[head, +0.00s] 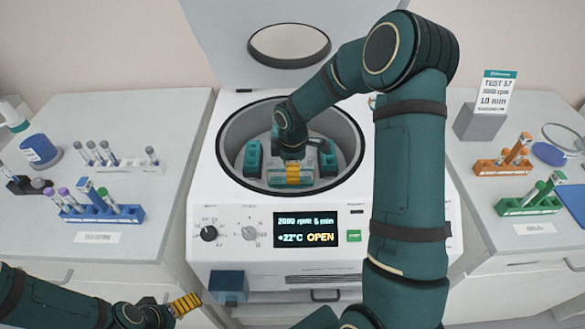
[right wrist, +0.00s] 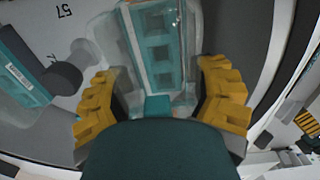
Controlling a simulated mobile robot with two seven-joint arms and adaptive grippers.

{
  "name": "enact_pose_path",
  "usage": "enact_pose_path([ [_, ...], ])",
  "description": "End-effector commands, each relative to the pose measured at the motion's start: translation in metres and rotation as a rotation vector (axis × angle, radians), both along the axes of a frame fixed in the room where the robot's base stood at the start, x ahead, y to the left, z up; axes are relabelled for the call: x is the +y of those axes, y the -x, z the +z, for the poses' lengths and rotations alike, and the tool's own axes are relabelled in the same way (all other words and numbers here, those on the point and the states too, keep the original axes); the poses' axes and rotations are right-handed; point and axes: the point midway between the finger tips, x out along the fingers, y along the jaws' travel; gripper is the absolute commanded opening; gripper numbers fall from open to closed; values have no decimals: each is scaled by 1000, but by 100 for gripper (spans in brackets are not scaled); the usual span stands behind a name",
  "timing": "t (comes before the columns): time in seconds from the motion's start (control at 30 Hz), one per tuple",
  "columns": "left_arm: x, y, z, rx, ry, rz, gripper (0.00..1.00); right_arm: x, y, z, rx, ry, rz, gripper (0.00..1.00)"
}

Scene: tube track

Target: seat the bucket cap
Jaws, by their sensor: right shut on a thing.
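The open centrifuge (head: 205,215) has a round bowl with teal buckets in it; one bucket (head: 251,158) shows at the left of the bowl. My right gripper (head: 293,174) reaches down into the bowl. In the right wrist view its yellow fingers (right wrist: 160,105) stand on both sides of a clear cap (right wrist: 122,60) and are shut on it. The cap lies over a teal bucket (right wrist: 160,50) with square holes. I cannot tell whether the cap touches the bucket's rim all round. My left gripper (head: 187,303) is low at the left front, away from the centrifuge.
The centrifuge's raised lid (head: 225,40) stands behind the bowl. The display (head: 305,230) reads OPEN. A blue tube rack (head: 100,213) stands on the left bench; an orange rack (head: 502,167) and a green rack (head: 528,206) stand on the right bench.

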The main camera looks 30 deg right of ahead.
Motion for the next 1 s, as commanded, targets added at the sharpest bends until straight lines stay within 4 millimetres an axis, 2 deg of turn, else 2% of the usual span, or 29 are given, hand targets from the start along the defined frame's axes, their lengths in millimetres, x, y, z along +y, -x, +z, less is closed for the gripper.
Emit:
enact_pose_path([
  [0.2,0,0,-5,0,0,0,100,0,0,-7,0,0,0,28],
  [0.63,0,0,-6,0,0,0,100,0,0,-8,0,0,0,28],
  [1.0,0,0,-13,0,0,0,100,0,0,-20,0,0,0,28],
])
